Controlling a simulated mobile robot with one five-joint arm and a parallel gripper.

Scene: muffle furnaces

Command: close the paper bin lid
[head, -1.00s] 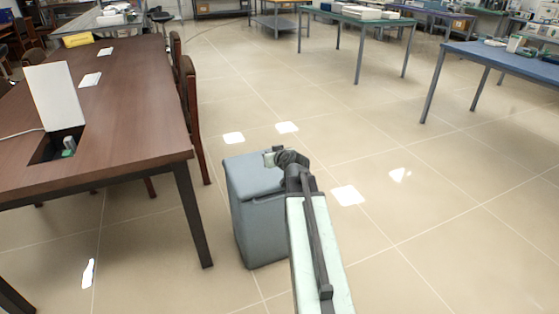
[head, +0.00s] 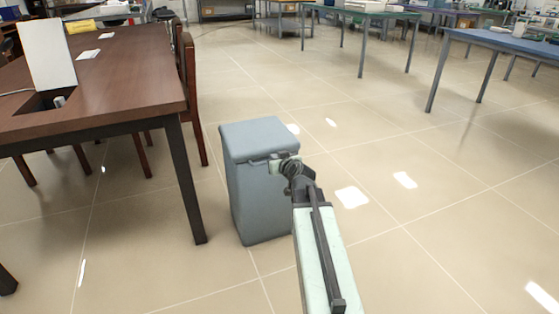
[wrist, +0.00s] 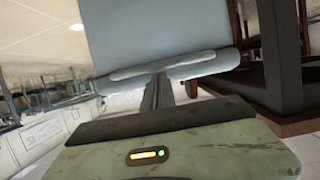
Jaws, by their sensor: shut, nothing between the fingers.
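The paper bin (head: 262,205) is a grey-blue upright box on the floor in the head view. Its lid (head: 255,133) lies flat over the top, with a lip along the front edge; no gap shows there. My gripper (head: 279,159) is shut and empty at the right part of the lid's front edge; contact cannot be told in this view. In the wrist view the bin (wrist: 160,25) fills the upper middle, with its rim and lip (wrist: 175,65) across it. My shut fingers (wrist: 158,88) point at that lip, very close to it.
A brown wooden table (head: 100,90) with dark legs stands left of the bin, with a chair (head: 190,95) between. Blue tables (head: 520,48) stand at the back right. The tiled floor (head: 430,220) to the right is clear.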

